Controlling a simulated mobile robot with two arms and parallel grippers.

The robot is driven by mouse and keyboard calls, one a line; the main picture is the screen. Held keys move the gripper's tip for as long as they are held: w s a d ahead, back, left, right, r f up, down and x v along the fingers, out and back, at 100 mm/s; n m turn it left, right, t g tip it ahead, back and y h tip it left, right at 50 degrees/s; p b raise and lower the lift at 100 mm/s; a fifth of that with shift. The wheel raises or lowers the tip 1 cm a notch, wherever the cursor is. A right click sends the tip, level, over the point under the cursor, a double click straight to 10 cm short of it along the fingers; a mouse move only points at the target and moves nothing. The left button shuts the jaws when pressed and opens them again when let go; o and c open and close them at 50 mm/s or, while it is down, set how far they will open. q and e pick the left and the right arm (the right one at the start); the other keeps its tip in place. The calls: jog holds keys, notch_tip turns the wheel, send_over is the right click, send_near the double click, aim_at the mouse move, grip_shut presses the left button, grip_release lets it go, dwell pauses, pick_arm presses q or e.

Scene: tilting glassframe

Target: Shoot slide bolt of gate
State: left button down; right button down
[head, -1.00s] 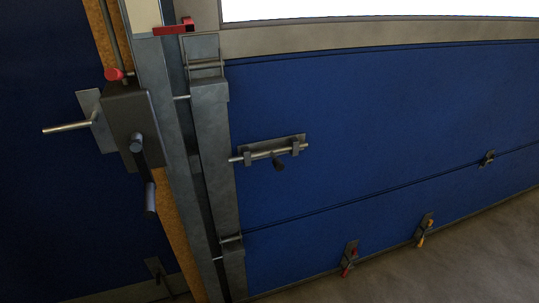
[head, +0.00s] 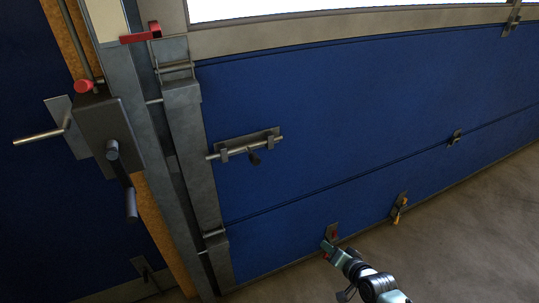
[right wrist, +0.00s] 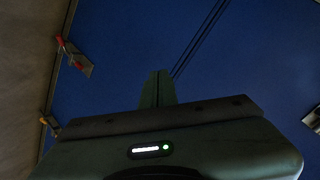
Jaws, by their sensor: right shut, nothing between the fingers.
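The slide bolt (head: 244,146) is a grey metal rod on a plate with a dark knob, mounted on the blue gate panel (head: 340,110). Its rod's left end lies close to the grey upright post (head: 192,150); I cannot tell whether it enters it. My right gripper (head: 327,245) is low in the head view, in front of the gate's bottom edge, below and right of the bolt and apart from it. It is shut and empty. Its shut fingers (right wrist: 158,88) also show in the right wrist view against the blue panel. My left gripper is out of view.
A crank box (head: 108,130) with a handle and a lever stand left of the post. A red latch (head: 141,36) is on the post above. A yellow-handled bracket (head: 400,208) sits at the gate's bottom edge. Bare floor (head: 470,230) lies at right.

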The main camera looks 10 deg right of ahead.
aim_at(250, 155)
jog(key=w+a+r+m+t+y, duration=0.1)
jog(key=a+r, duration=0.1)
jog(key=r, duration=0.8)
jog(key=w+a+r+m+t+y+p, duration=0.1)
jog(key=w+a+r+y, duration=0.1)
jog(key=r, duration=0.8)
jog(key=w+a+r+m+t+y, duration=0.1)
jog(key=a+r, duration=0.3)
jog(key=r, duration=0.6)
jog(key=shift+w+r+t+y+p, duration=0.2)
jog(key=shift+w+t+y+p, duration=0.15)
jog(key=shift+t+y, duration=0.25)
jog(key=w+a+f+p, duration=0.1)
jog(key=w+a+p, duration=0.2)
jog(key=w+a, duration=0.5)
jog(key=shift+a+f, duration=0.15)
jog(key=shift+f, duration=0.05)
